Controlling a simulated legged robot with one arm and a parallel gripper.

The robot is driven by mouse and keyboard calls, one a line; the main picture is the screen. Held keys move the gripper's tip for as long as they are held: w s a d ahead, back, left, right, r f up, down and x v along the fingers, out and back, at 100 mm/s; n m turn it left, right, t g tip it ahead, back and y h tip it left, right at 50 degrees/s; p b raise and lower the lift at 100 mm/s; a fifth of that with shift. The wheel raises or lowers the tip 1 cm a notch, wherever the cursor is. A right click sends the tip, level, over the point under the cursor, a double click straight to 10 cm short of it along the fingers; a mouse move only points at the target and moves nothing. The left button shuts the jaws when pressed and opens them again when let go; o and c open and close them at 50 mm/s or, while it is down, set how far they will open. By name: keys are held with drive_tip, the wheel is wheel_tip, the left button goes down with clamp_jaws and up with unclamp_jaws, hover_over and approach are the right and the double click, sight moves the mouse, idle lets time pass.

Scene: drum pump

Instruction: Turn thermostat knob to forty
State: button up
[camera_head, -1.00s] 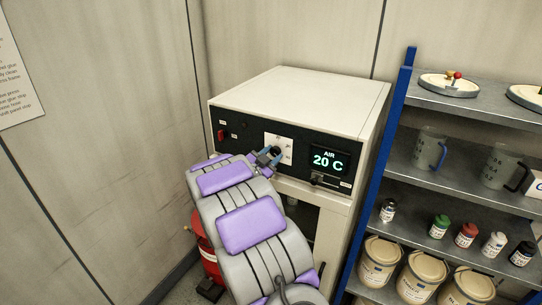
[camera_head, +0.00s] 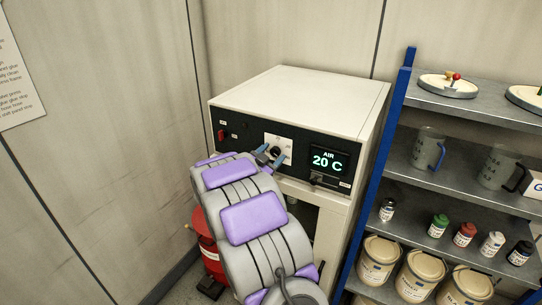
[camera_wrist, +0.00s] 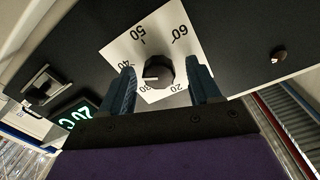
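The thermostat knob (camera_wrist: 158,72) is black with a white pointer mark, on a white dial plate (camera_wrist: 151,38) numbered 20 to 60. In the wrist view the mark points left, toward the 30 and 40 side; its exact reading is hard to tell. The knob (camera_head: 276,151) is small and partly hidden in the head view. My gripper (camera_wrist: 162,66) is open, with one blue finger on each side of the knob and visible gaps between. In the head view my gripper (camera_head: 271,158) is at the panel.
The cream oven cabinet (camera_head: 300,98) has a red switch (camera_head: 222,135) at the left of its panel. A blue-framed shelf (camera_head: 470,111) with jugs, bottles and tubs stands close on the right. A red drum (camera_head: 207,248) is below left, near the wall.

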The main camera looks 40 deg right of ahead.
drive_tip(key=shift+f, duration=0.1)
drive_tip(key=b+v, duration=0.2)
drive_tip(key=v, duration=1.5)
drive_tip(key=shift+a+b, duration=0.25)
drive_tip(key=shift+b, duration=0.15)
drive_tip(key=shift+d, duration=0.1)
drive_tip(key=w+d+n, duration=0.1)
drive_tip(key=w+d, duration=0.1)
drive_tip(key=d, duration=0.3)
drive_tip(key=w+d+n+p, duration=0.1)
drive_tip(key=w+d+n, duration=0.1)
drive_tip(key=d, duration=0.4)
drive_tip(key=w+d+n+p, duration=0.1)
drive_tip(key=d, duration=0.4)
drive_tip(key=shift+w+d, duration=0.25)
drive_tip(key=shift+w, duration=0.15)
drive_tip(key=c, duration=1)
